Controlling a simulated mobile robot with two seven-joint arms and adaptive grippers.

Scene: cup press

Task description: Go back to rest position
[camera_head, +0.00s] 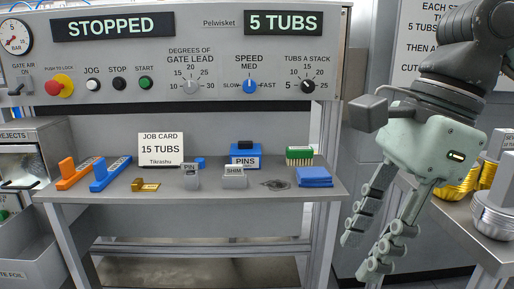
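My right gripper (382,228) hangs at the right of the view, in front of the gap between the machine and the right-hand table. Its two fingers point down and to the left, apart, with nothing between them. My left gripper is out of view. The control panel (217,32) reads "STOPPED" on its left display (114,27) and "5 TUBS" on its right display (283,23). My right gripper is clear of the panel and the shelf.
Foil tubs (494,218) stand at right.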

